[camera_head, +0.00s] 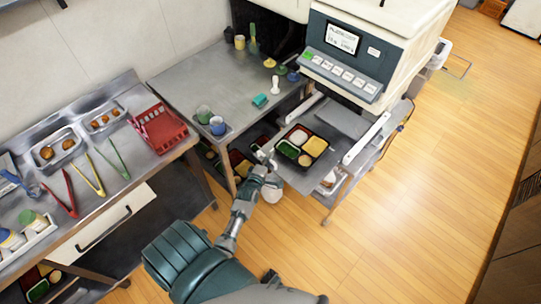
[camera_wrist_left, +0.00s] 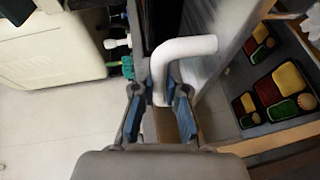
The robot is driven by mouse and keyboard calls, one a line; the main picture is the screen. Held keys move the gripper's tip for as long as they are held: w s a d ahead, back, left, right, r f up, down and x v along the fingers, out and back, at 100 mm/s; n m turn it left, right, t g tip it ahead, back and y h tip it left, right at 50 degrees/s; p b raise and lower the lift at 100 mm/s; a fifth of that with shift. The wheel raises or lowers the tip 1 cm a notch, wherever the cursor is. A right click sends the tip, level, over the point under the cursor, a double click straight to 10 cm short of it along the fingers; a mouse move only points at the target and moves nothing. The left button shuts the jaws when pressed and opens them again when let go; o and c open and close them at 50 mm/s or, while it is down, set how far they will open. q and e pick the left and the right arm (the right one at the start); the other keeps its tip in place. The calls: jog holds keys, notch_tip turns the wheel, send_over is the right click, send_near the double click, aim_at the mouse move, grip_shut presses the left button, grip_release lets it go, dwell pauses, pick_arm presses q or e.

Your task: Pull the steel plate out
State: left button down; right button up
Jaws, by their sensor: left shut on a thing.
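The steel plate (camera_head: 296,181) is a flat grey sheet that sticks out from under the machine, between two white rails. A black bento tray (camera_head: 301,146) with green, yellow and red food lies on it. My left gripper (camera_head: 267,163) is at the plate's left front side. In the left wrist view, my left gripper (camera_wrist_left: 160,104) is shut on a white bent handle (camera_wrist_left: 184,47), with a blue-padded finger on each side. A grey surface beside the handle looks like the plate. My right gripper is not in view.
The machine (camera_head: 348,68) with buttons and a screen stands behind the plate. A steel table (camera_head: 205,82) with cups and small items is to the left. A red rack (camera_head: 158,129) and tongs lie on the left counter.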

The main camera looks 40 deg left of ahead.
pick_arm(q)
jog(key=shift+s+a, duration=0.15)
jog(key=shift+a, duration=0.05)
jog(key=c, duration=1.5)
grip_release()
jog(key=shift+o, duration=0.2)
jog(key=shift+a+f, duration=0.1)
jog(key=shift+s, duration=0.1)
jog(key=v, duration=1.1)
jog(key=shift+s, duration=0.3)
